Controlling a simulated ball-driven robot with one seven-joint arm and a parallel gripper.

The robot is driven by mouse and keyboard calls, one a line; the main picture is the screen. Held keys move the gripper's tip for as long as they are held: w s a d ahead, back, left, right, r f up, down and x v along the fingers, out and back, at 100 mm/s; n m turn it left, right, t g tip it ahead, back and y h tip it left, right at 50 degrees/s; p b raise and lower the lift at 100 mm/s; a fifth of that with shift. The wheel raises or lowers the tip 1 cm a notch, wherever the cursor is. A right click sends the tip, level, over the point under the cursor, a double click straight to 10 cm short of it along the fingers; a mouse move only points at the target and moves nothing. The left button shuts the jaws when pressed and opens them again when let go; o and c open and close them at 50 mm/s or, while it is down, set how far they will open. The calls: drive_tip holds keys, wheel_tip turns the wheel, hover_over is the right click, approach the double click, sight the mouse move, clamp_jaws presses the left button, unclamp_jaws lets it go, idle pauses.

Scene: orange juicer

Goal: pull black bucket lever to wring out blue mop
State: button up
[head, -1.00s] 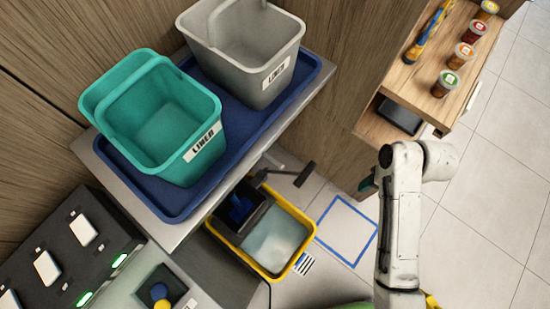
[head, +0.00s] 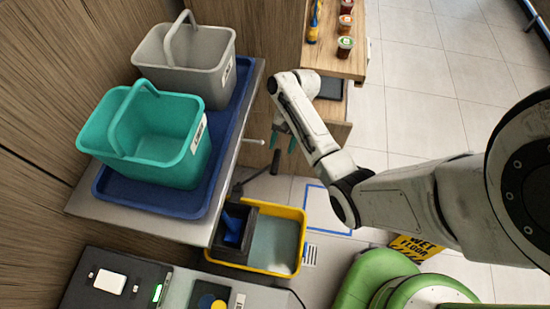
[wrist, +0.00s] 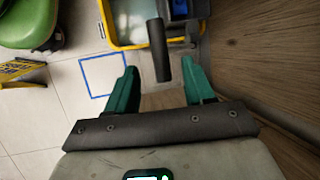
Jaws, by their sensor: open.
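The yellow mop bucket (head: 301,240) stands on the floor below the counter, with a black wringer (head: 252,222) at its left side. The blue mop (head: 233,226) sits in the wringer and shows as a blue patch at the top of the wrist view (wrist: 180,8). The black lever (wrist: 159,50) shows in the wrist view with its end between my fingers, with gaps on both sides. I cannot tell whether it is at their depth. My gripper (head: 283,153) is open and empty, its teal fingers pointing down near the lever in the head view.
A counter holds a blue tray (head: 112,192) with a teal bucket (head: 150,135) and a grey bucket (head: 190,62). A pale rod (head: 252,141) juts from the counter's side. A wooden cabinet (head: 335,63) stands behind my gripper. A yellow wet-floor sign (head: 418,247) is at the right.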

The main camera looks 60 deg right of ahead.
sight(277, 160)
drive_tip(key=x, duration=0.6)
drive_tip(key=shift+f, duration=0.1)
clamp_jaws()
idle(0.4)
